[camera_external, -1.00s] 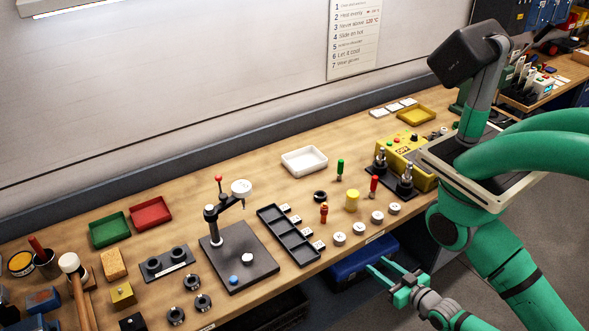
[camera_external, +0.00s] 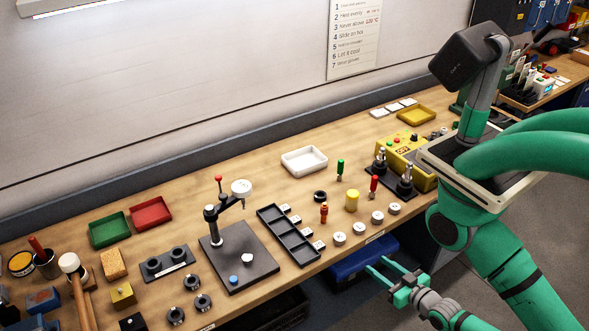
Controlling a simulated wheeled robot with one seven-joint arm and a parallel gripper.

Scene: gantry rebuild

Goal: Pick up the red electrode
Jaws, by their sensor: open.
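A slim electrode with a red top (camera_external: 374,184) stands upright on the wooden bench, beside the left edge of a dark plate with two black posts. A similar piece with a green top (camera_external: 340,167) stands behind it and to the left. A shorter orange-red piece (camera_external: 324,211) stands nearer the bench front. My gripper (camera_external: 378,265) is open and empty. It is in front of the bench's front edge, below and apart from the red electrode, with its fingers pointing up and left.
A yellow cylinder (camera_external: 352,200) and several white round pieces (camera_external: 377,217) stand between the bench front and the red electrode. The yellow box (camera_external: 404,158) is behind the dark post plate (camera_external: 402,188). A blue bin (camera_external: 362,262) lies below the bench edge, behind my gripper.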

